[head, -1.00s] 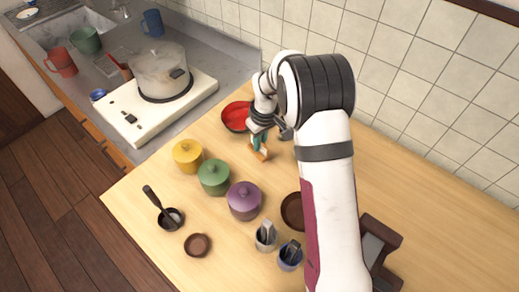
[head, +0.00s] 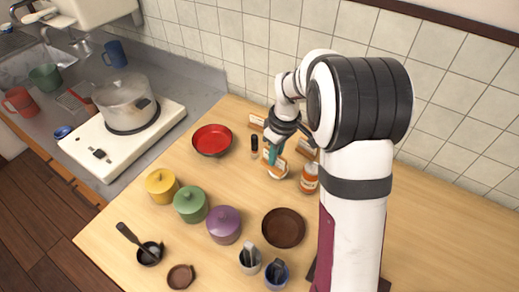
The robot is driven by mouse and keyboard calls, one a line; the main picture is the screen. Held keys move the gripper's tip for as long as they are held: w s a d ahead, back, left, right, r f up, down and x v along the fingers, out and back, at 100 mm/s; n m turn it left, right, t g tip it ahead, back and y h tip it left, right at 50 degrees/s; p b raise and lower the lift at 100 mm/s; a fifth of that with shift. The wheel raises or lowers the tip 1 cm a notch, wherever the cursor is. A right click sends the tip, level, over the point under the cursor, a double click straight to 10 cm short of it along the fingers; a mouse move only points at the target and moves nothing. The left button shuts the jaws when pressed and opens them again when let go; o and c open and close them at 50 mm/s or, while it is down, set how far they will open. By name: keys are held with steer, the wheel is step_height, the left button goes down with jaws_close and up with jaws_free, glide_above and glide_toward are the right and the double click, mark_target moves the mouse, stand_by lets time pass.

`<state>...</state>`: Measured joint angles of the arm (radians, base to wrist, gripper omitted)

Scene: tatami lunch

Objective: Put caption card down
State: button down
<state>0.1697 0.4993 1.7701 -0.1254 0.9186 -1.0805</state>
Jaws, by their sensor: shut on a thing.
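My gripper (head: 272,155), with teal fingertips, is shut on a small caption card (head: 279,168) with an orange-brown and white face. The card is low over the back of the wooden table, right of the red bowl (head: 212,139). I cannot tell whether its lower edge touches the table. The gripper and wrist hide part of the card.
A dark bottle (head: 254,147) stands just left of the card, and an orange bottle (head: 310,178) stands to its right. Other cards stand behind (head: 257,122). A brown plate (head: 284,228) and lidded pots (head: 190,204) are nearer. The table's right side looks clear.

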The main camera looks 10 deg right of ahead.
steer(key=w+a+r+m, duration=0.1)
steer(key=w+a+r, duration=0.15)
steer(key=w, duration=0.35)
steer(key=w+a+r+m, duration=0.1)
steer(key=w+a+r, duration=0.15)
steer(key=w, duration=0.35)
steer(key=w+a+f, duration=0.1)
steer(key=a+f, duration=0.2)
steer(key=w+a+f, duration=0.1)
steer(key=a+f, duration=0.2)
steer(key=w+a+f, duration=0.2)
steer(key=a+f, duration=0.2)
steer(key=shift+d+f, duration=0.1)
steer(key=shift+f, duration=0.1)
steer(key=shift+f, duration=0.4)
steer(key=c, duration=1)
jaws_free()
steer(key=shift+o, duration=0.2)
